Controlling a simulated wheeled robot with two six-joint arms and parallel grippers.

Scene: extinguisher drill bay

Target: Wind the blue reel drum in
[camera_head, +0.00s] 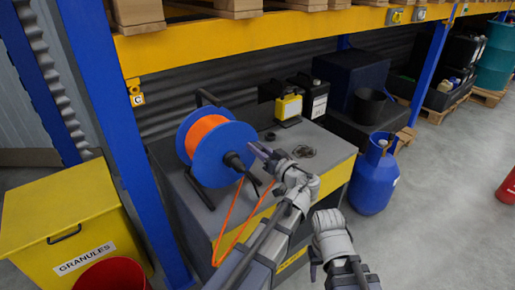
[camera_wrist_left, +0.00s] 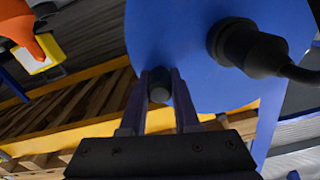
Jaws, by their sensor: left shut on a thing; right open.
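The blue reel drum (camera_head: 210,175) stands in a black frame on a grey workbench, with orange line wound on it. Its blue face (camera_wrist_left: 190,50) fills much of the left wrist view, with a black hub (camera_wrist_left: 250,45) at upper right. My left gripper (camera_head: 258,150) is in front of the drum's face, right of the hub. In the left wrist view its fingers (camera_wrist_left: 160,90) are shut on a small dark crank knob (camera_wrist_left: 159,86). Orange line (camera_head: 228,212) hangs from the drum over the bench front. My right gripper (camera_head: 314,267) is open, low before the bench.
A blue gas cylinder (camera_head: 375,178) is on the floor at right. A yellow granules bin (camera_head: 65,215) and blue rack post (camera_head: 120,120) are at left.

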